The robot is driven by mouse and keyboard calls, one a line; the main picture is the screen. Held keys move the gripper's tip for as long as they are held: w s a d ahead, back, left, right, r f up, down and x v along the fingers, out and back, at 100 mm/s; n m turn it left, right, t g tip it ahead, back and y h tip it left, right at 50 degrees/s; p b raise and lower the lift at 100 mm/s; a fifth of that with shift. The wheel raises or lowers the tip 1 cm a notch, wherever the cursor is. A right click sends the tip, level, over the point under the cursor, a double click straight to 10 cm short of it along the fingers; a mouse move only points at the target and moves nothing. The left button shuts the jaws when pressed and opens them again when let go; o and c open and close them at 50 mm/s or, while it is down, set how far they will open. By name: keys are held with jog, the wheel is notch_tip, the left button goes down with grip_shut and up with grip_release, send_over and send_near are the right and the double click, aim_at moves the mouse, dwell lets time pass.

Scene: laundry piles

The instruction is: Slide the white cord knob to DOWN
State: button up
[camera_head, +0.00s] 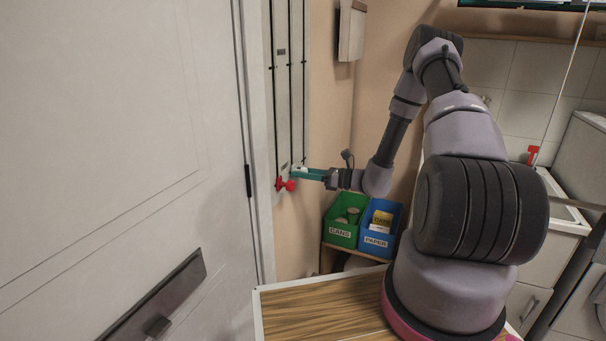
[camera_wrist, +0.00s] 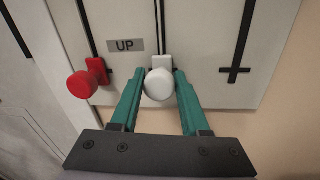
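The white cord knob (camera_wrist: 159,85) sits at the bottom end of a dark vertical slot, on a small white mount. It fills the gap between the teal fingers of my gripper (camera_wrist: 158,92), which appear to touch it on both sides. In the head view my gripper (camera_head: 298,174) reaches left to the low end of the slotted wall panel (camera_head: 298,100), and its fingers largely hide the white knob. A grey label reading UP (camera_wrist: 125,46) is just left of the white knob's slot. No DOWN label can be read.
A red knob (camera_wrist: 84,84) sits close left of my fingers on a neighbouring slot. Another slot (camera_wrist: 237,72) runs to the right. A door (camera_head: 110,130) stands left of the panel. Green CANS (camera_head: 344,220) and blue PAPER (camera_head: 380,228) bins stand below my forearm.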

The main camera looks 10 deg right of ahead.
grip_shut()
dwell(1.2)
